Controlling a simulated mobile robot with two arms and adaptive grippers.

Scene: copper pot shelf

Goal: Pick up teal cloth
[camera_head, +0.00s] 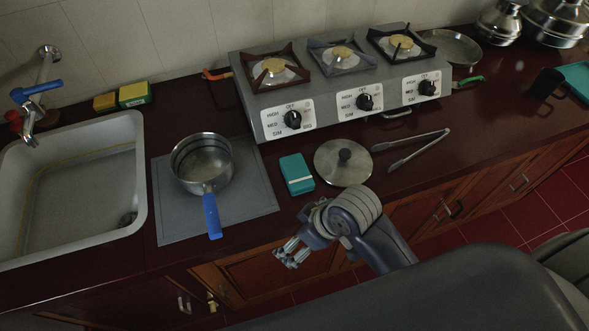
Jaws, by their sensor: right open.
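The teal cloth (297,174) is a small folded block with a pale stripe. It lies flat on the dark red counter, between the grey mat and the round metal lid. My right gripper (286,254) is open and empty. In the picture it shows below the cloth, over the counter's front edge and the cabinet doors, apart from the cloth. My left gripper is not in view.
A saucepan (202,165) with a blue handle stands on the grey mat (254,192). The lid (343,163) and metal tongs (411,148) lie right of the cloth. A three-burner stove (268,126) stands behind. A sink (138,190) is at left.

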